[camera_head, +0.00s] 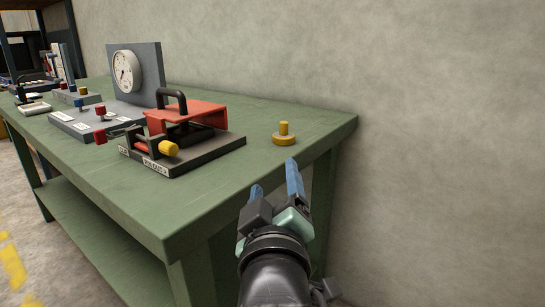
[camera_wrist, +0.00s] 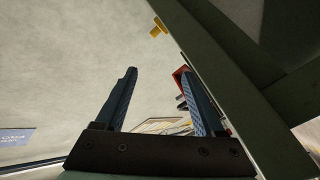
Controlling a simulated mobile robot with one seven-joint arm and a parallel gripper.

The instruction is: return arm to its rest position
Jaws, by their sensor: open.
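My gripper (camera_head: 274,186) is open and empty, in front of the green table's near right edge in the head view. Its two blue fingers also show spread apart in the wrist view (camera_wrist: 160,100), with nothing between them. A yellow flanged spool (camera_head: 284,136) stands upright on the table near its right end, beyond the fingertips and apart from them. The spool also shows small at the top of the wrist view (camera_wrist: 157,27).
The green table (camera_head: 215,205) carries a red fixture (camera_head: 205,114) with a black handle and yellow knob, a dial gauge (camera_head: 125,71) on a grey plate, and several devices further left. A wall (camera_head: 430,120) rises behind and right. Floor is open at the left.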

